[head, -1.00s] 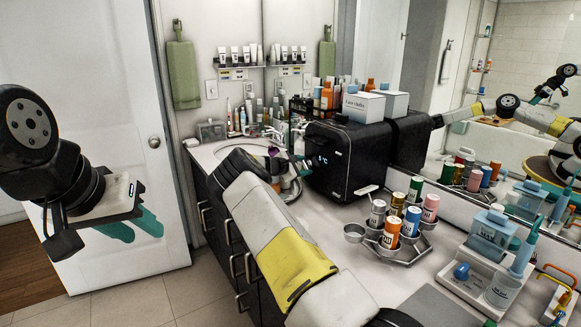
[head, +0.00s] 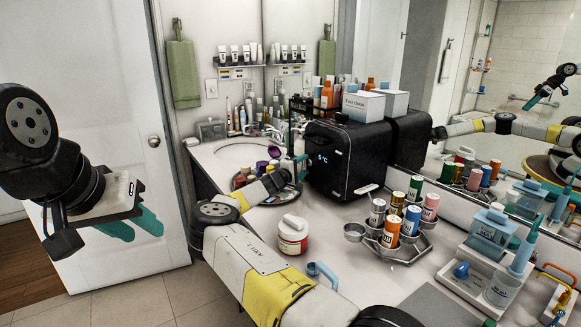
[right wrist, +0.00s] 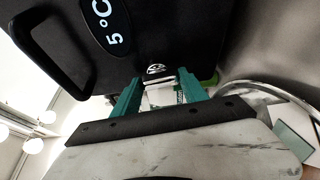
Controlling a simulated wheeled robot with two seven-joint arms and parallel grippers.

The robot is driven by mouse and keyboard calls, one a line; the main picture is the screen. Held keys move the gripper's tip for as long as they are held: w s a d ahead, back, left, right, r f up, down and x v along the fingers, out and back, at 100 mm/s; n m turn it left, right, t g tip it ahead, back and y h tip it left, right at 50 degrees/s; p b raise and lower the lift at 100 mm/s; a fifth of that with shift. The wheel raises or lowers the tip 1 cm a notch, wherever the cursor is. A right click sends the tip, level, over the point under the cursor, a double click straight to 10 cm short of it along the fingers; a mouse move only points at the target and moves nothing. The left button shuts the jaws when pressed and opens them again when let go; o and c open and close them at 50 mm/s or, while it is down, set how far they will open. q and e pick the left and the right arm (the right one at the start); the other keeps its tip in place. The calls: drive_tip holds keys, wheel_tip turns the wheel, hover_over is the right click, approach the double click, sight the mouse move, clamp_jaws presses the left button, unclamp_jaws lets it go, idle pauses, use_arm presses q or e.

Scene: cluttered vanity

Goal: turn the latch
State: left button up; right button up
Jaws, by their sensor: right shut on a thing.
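The black cooler box (head: 348,165) stands on the counter with a lit "5 °C" on its front. My right gripper (head: 301,168) is at that front, and its teal fingers also show in the right wrist view (right wrist: 161,94). They are shut on a small pale piece, which looks like the latch (right wrist: 160,92), just below a shiny metal fitting (right wrist: 155,69) on the black front. The fingers hide part of the latch, and its angle is hard to tell. My left gripper (head: 132,224) hangs at the left before the white door, empty, its teal fingers apart.
A round tray (head: 297,192) of small items lies below my right forearm. A red and white jar (head: 292,235) stands close by it. A rack of coloured cans (head: 390,250) and a white stand (head: 480,285) occupy the right counter. The sink (head: 235,153) is behind.

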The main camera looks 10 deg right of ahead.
drive_tip(key=shift+f+m, duration=0.1)
drive_tip(key=shift+m, duration=0.5)
drive_tip(key=o, duration=1.4)
drive_tip(key=v, duration=0.7)
drive_tip(key=shift+s+a+f, duration=0.15)
drive_tip(key=shift+s+a, duration=0.1)
drive_tip(key=shift+s, duration=0.05)
drive_tip(key=shift+d, duration=0.1)
